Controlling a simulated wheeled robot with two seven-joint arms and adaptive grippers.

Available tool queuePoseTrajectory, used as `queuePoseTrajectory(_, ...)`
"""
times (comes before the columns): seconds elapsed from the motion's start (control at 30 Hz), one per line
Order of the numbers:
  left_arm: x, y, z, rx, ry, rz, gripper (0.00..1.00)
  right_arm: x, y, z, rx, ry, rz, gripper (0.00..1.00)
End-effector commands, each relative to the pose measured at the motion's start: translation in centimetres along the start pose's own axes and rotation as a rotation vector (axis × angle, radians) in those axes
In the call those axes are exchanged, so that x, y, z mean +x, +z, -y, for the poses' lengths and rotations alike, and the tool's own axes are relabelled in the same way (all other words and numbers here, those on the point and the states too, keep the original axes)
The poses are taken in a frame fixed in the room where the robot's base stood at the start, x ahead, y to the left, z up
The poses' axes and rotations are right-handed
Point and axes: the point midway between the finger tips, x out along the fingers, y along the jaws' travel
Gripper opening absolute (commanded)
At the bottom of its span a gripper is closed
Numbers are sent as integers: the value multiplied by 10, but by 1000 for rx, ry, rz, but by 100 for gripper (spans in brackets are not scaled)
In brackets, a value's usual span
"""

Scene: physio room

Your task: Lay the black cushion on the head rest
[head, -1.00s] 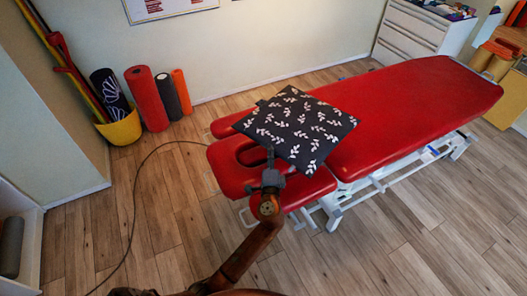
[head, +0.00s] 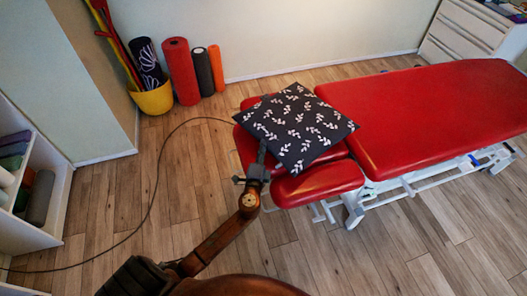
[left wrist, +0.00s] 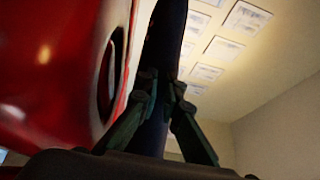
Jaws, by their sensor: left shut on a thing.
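The black cushion (head: 300,126) with white leaf sprigs is over the red head rest (head: 318,184) at the near end of the treatment table in the head view. It covers most of the head rest's middle, including the face hole. My left gripper (head: 262,152) is shut on the cushion's near left edge. In the left wrist view the left gripper (left wrist: 164,88) pinches the dark cushion (left wrist: 166,30), seen edge-on, beside the red head rest (left wrist: 60,60) and its hole. A narrow gap shows between them there. My right gripper is not in view.
The long red main section (head: 430,110) of the table adjoins the head rest. A yellow bucket (head: 153,100) and several foam rollers (head: 181,70) stand by the wall. A shelf (head: 50,200) stands at left. A cable (head: 155,185) crosses the floor.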

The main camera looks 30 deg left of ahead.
Motion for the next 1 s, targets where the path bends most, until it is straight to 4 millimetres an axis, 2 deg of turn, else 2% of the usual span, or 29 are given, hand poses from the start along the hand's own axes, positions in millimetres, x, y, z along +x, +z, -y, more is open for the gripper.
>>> queuePoseTrajectory(0.03, 0, 3, -11, 4, 2, 1, 0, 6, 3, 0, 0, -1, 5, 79)
queuePoseTrajectory(0.13, 0, 3, -26, 4, 2, 1, 0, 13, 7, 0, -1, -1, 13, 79)
queuePoseTrajectory(0.2, 0, 3, -32, 2, 2, 2, 0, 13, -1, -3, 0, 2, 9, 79)
queuePoseTrajectory(0.33, -1, 3, -32, 0, -1, 2, 0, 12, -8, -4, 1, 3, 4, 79)
queuePoseTrajectory(0.63, -1, 2, -33, 0, 0, 2, 0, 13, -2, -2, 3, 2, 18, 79)
queuePoseTrajectory(1.0, -1, 3, -38, 0, 1, 2, 0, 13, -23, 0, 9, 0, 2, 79)
